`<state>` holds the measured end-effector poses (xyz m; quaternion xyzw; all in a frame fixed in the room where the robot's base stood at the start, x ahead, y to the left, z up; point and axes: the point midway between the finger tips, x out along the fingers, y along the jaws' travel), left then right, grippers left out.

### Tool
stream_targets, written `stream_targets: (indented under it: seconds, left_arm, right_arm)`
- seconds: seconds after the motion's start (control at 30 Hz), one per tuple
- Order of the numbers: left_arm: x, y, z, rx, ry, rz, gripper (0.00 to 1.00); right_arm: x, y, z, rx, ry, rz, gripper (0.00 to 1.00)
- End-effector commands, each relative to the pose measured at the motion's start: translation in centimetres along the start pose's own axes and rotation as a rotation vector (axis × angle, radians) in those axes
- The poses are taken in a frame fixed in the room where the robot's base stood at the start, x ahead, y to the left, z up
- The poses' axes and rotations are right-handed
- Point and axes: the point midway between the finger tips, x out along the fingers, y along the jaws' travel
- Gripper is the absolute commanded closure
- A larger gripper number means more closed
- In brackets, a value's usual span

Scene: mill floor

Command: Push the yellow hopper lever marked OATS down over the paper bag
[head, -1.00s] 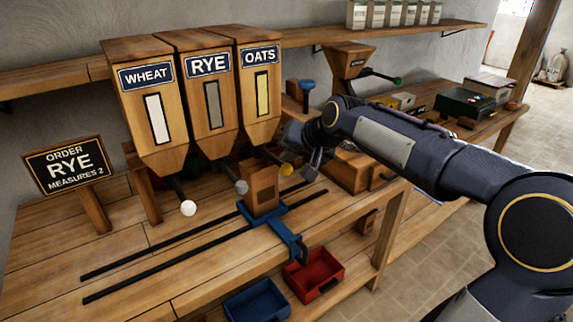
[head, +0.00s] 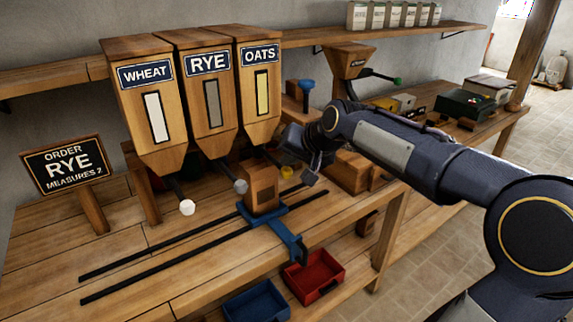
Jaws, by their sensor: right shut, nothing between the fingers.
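The OATS hopper (head: 259,95) is the rightmost of three wooden hoppers. Its lever ends in a yellow knob (head: 288,172), which shows partly beside my right gripper. The brown paper bag (head: 261,190) stands upright on a blue carriage (head: 284,228), just left of and below the yellow knob. My right gripper (head: 306,177) is shut and empty, close at the right of the knob. I cannot tell whether it touches the knob. My left gripper is not in view.
The RYE hopper (head: 208,100) has a grey knob (head: 241,186) and the WHEAT hopper (head: 149,115) a white knob (head: 187,207). An order sign (head: 66,169) reads RYE, measures 2. Two dark rails run along the bench. Red (head: 314,276) and blue (head: 257,302) bins sit below its front edge.

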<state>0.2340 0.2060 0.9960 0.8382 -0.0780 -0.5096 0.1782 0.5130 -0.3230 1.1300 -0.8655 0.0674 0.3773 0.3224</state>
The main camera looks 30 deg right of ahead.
Motion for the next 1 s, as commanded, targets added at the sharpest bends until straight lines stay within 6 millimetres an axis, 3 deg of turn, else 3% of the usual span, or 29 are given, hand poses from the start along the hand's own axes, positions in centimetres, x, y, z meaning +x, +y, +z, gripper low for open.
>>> stream_targets:
  seconds: [1.0]
  left_arm:
    - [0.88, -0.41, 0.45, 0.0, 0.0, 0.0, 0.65]
  right_arm:
    - [0.94, 0.68, 0.69, 0.0, -0.001, 0.001, 1.0]
